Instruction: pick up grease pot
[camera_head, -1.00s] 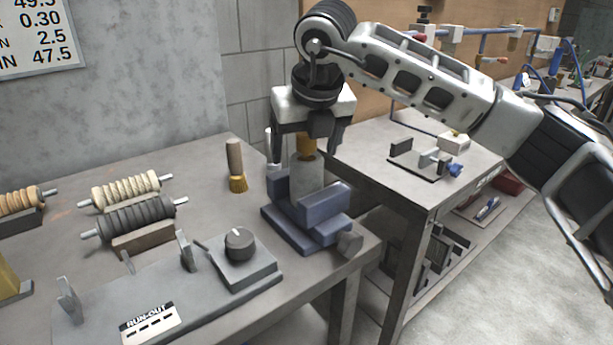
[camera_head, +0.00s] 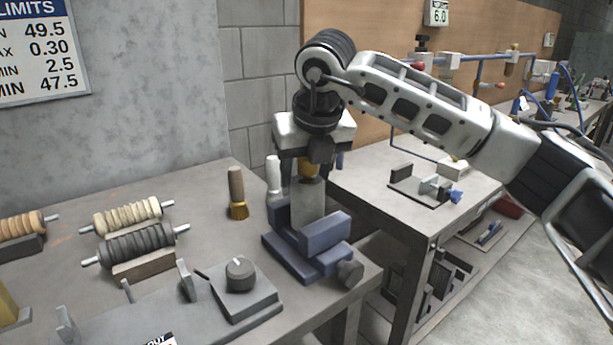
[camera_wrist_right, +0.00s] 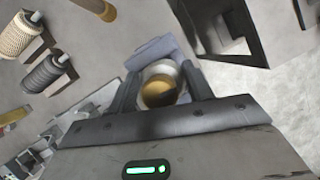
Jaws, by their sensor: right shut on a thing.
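The grease pot is a round metal pot with amber-brown contents, seen from above in the right wrist view (camera_wrist_right: 160,90). In the head view its amber part (camera_head: 310,168) shows below the palm, with a pale grey cylindrical part (camera_head: 308,203) under it. My right gripper (camera_head: 306,178) points down, its fingers on both sides of the pot and shut on it; they also show in the right wrist view (camera_wrist_right: 162,84). The pot is right over or within the blue-grey vise (camera_head: 325,232); I cannot tell whether they touch. My left gripper is not in view.
A brush (camera_head: 237,192) and a white bottle (camera_head: 273,177) stand left of the vise. A dial block (camera_head: 240,280) and a dark roller (camera_head: 137,246) lie nearer and left. A second table (camera_head: 375,183) stands right, across a gap.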

